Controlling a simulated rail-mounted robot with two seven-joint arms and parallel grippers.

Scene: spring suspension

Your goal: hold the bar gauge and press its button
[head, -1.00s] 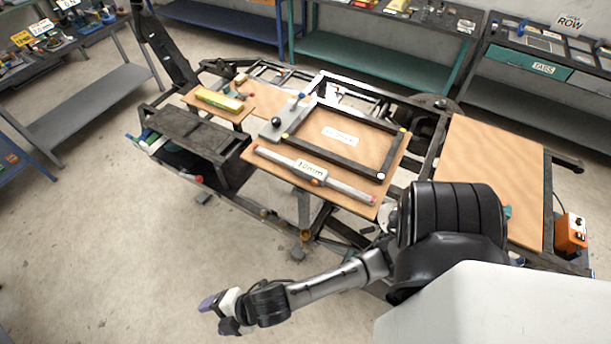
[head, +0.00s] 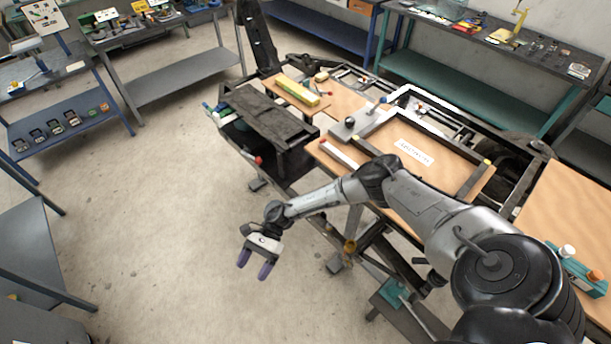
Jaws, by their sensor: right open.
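The bar gauge (head: 341,154) lies on the wooden board (head: 452,205) near its front edge. Only its pale left stretch and red end show in the head view; my right arm hides the middle, with its display and button, and the rest. My right gripper (head: 252,271), with purple fingertips, is open and empty. It hangs over the bare floor, in front of the bench and left of the gauge, well apart from it. My left gripper is not in view.
A dark square frame (head: 452,152) with a white label lies on the board behind the gauge. A yellow block (head: 297,91) lies on a smaller board at the left. A dark bench section (head: 268,117) juts out there. The floor (head: 150,215) left of my right gripper is clear.

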